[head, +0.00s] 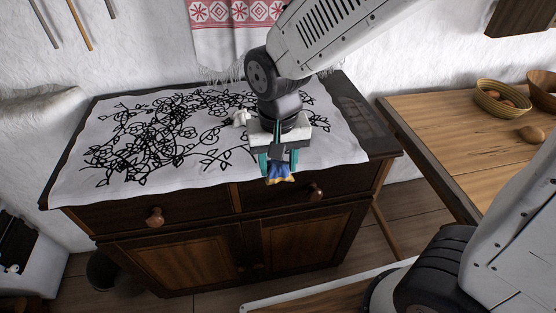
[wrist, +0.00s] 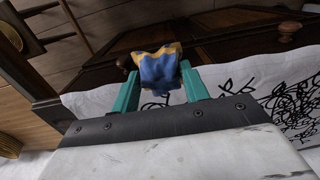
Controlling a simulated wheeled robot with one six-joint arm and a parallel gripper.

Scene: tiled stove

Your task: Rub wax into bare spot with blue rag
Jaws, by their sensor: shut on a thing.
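My gripper (head: 279,165) is shut on a blue rag (head: 279,173) with a yellow edge. In the wrist view the crumpled rag (wrist: 160,70) sits between the two teal fingers. The gripper points down near the front edge of a dark wooden cabinet (head: 218,200), in front of its drawers as the head view shows it. I cannot tell whether the rag touches the cabinet. A white cloth with black floral lines (head: 220,165) covers most of the cabinet top. A bare dark strip of the top (head: 352,108) shows at the right. I cannot make out a bare spot or any wax.
A wooden table (head: 440,125) stands to the right with a wicker basket (head: 500,97) and a brown roundish thing (head: 532,133) on it. A red-and-white towel (head: 232,35) hangs on the wall behind. A dark round pot (head: 102,270) is on the floor at lower left.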

